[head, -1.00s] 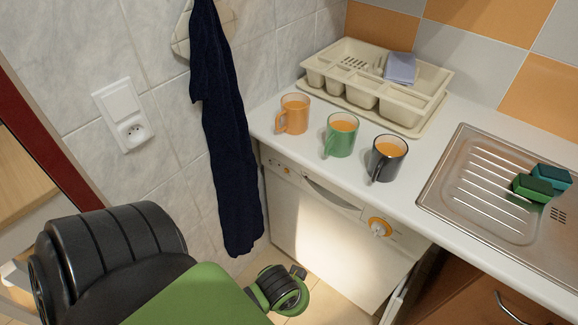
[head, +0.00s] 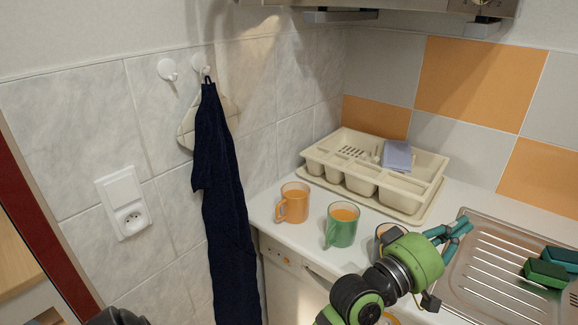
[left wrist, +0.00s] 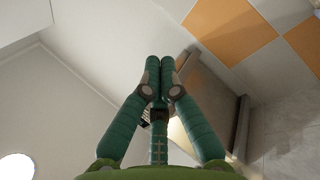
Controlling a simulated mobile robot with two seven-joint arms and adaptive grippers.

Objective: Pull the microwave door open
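No microwave can be made out for certain. A grey unit (head: 410,14) with a dial cuts across the top edge of the head view; I cannot tell whether it is the microwave. A grey-brown box (left wrist: 205,110) shows behind the fingers in the left wrist view, also unclear. My left gripper (head: 466,226) has teal fingers and is above the counter, between the mugs and the sink. In the left wrist view its fingertips (left wrist: 160,62) meet, with nothing seen between them. My right gripper is not in view.
A dark towel (head: 226,220) hangs left.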

